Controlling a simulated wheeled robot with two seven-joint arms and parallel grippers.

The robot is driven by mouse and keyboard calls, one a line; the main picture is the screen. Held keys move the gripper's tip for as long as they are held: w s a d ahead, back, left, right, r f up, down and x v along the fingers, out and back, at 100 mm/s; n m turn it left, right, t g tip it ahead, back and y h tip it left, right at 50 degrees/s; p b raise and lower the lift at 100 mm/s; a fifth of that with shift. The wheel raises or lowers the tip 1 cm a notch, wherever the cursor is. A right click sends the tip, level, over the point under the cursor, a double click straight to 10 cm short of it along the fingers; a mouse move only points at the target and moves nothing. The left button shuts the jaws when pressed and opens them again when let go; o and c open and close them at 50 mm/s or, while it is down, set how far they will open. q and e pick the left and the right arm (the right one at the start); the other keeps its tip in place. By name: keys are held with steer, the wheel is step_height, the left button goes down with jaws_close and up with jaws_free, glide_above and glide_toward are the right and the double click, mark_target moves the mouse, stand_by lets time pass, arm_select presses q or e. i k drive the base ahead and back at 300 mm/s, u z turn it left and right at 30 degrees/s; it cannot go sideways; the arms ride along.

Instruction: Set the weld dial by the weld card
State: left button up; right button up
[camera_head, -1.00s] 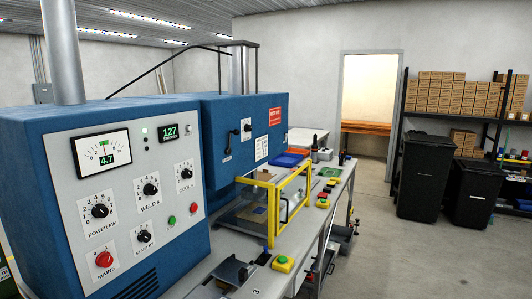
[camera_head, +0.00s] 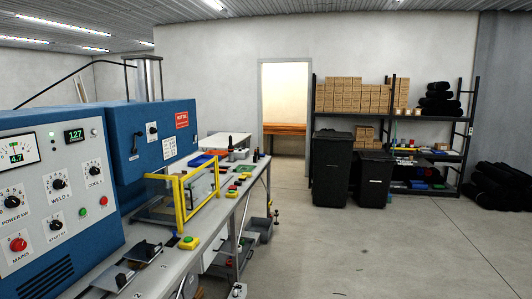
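The weld dial (camera_head: 59,184) is a black knob on a white scale, labelled WELD, on the grey front panel (camera_head: 30,220) of the blue machine at the left. Its exact setting is too small to read. A white card (camera_head: 170,147) with small print is on the blue cabinet further back; I cannot tell whether it is the weld card. Neither of my grippers shows in the head view.
A bench (camera_head: 205,240) with a yellow guard frame (camera_head: 182,205) runs along the machine. Black bins (camera_head: 332,168) and a shelf of boxes (camera_head: 355,97) stand at the back. The concrete floor (camera_head: 370,245) at the right is clear.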

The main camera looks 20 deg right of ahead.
mark_target(58, 184)
steer(key=z, duration=1.45)
steer(key=i, duration=1.45)
steer(key=u, duration=1.15)
steer(key=i, duration=0.55)
steer(key=u, duration=0.45)
steer(key=k, duration=0.4)
steer(key=u, duration=1.5)
